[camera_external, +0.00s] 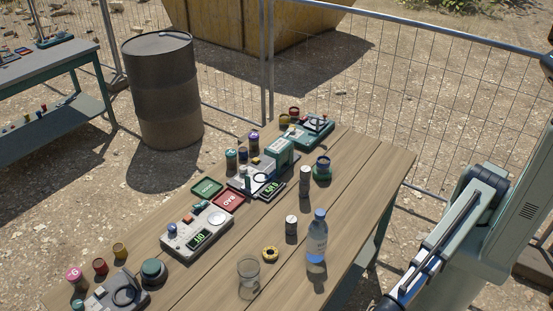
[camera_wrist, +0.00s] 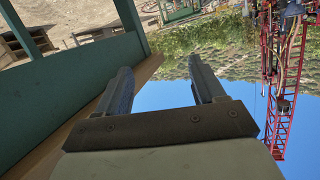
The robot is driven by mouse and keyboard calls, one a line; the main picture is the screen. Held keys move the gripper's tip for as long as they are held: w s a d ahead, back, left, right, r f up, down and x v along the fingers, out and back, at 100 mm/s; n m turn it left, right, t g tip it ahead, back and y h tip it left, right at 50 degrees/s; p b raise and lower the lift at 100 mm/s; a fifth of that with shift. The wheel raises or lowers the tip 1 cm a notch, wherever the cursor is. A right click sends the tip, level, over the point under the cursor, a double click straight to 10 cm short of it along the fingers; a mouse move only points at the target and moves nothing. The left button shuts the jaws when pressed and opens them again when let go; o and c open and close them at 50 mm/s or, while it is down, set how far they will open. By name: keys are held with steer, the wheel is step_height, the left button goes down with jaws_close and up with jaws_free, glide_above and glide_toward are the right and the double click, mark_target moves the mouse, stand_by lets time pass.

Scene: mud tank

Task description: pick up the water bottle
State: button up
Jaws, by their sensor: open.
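A taller pale cylinder (camera_external: 305,182) stands behind. Measuring devices (camera_external: 197,232) and trays fill the table's left side. The table's far right is bare.

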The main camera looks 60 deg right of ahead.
step_height(320, 180, up, 7)
steer(key=s+a, duration=0.1)
steer(key=a, duration=0.1)
steer(key=w+d+r+m+t+h, duration=0.15)
steer(key=w+d+r, duration=0.35)
steer(key=w+r, duration=0.55)
step_height(320, 180, up, 16)
steer(key=r+m+h, duration=0.1)
steer(key=m+h, duration=0.2)
steer(key=h, duration=0.5)
glide_above(322, 212)
steer(key=shift+s+a+f, duration=0.1)
steer(key=shift+s+f, duration=0.15)
steer(key=shift+s, duration=0.15)
steer(key=s+d+r, duration=0.4)
steer(key=d, duration=0.1)
steer(key=shift+h, duration=0.45)
steer(key=shift+x, duration=6.85)
steer(key=shift+s+d+f, duration=0.1)
steer(key=shift+s, duration=0.05)
